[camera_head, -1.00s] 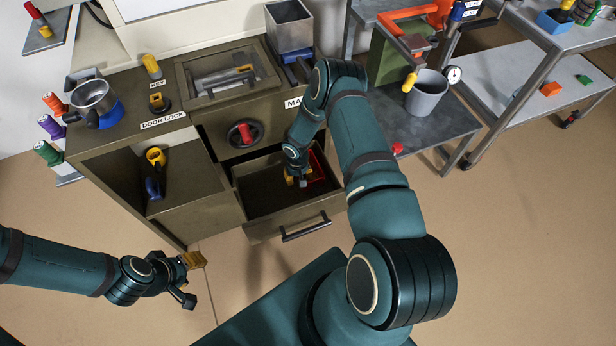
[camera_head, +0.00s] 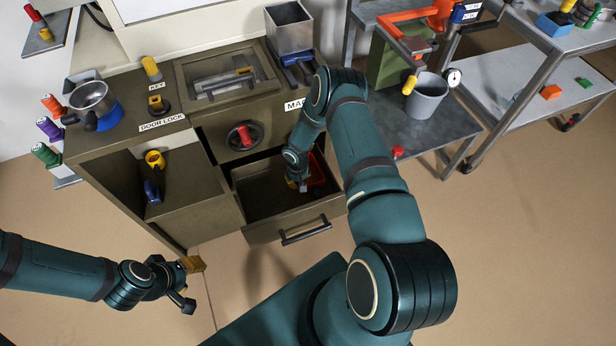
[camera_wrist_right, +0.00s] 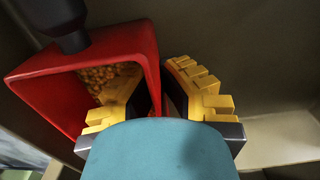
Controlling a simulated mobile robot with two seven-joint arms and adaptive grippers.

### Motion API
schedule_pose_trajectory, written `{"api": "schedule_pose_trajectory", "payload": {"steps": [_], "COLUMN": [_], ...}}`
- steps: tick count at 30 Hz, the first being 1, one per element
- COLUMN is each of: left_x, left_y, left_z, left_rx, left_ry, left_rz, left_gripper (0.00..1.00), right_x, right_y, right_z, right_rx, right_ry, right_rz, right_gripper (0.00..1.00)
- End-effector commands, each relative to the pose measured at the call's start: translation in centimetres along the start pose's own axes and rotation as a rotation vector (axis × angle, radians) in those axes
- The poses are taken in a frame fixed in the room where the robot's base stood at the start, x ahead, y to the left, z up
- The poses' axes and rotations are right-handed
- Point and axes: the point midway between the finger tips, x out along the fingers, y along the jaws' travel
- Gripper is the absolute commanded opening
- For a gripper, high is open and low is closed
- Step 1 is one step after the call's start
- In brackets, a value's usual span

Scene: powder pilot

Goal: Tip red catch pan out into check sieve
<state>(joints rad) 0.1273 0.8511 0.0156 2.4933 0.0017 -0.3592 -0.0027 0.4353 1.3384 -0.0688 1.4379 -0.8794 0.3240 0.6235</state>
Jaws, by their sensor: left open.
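The red catch pan (camera_head: 318,172) sits in the open lower drawer (camera_head: 252,202), partly hidden by my right arm. In the right wrist view the pan (camera_wrist_right: 125,40) holds yellow-brown pellets. My right gripper (camera_wrist_right: 165,85) is at its side wall, one yellow finger inside and the other outside. A gap shows beside the wall, so the fingers look open around it. A round metal bowl on a blue base (camera_head: 92,97), perhaps the check sieve, stands on the cabinet top at left. My left gripper (camera_head: 190,266) is open, over the floor in front of the cabinet.
A dark round part (camera_wrist_right: 65,18) hangs over the pan's far side. A red-knobbed wheel (camera_head: 243,135) is above the drawer. The open shelf compartment (camera_head: 185,180) is to its left. A grey bucket (camera_head: 427,96) stands on the right bench. Floor in front is clear.

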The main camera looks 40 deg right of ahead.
Motion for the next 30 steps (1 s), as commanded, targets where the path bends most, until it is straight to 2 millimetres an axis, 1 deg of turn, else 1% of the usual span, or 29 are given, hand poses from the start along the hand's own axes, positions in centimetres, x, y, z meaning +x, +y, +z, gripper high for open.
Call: {"api": "schedule_pose_trajectory", "payload": {"steps": [10, 30], "left_x": [-0.1, -1.9], "left_y": [0.1, 0.7], "left_z": [0.0, -0.2], "left_rx": [0.0, 0.0], "left_ry": [0.0, 0.0], "left_rz": [0.0, 0.0], "left_gripper": [0.47, 0.47], "right_x": [-0.2, -3.3], "right_y": [0.0, 0.0], "right_z": [0.0, 0.0], "right_rx": [0.0, 0.0], "right_ry": [0.001, 0.001], "right_rz": [0.0, 0.0], "right_gripper": [0.0, 0.0]}}
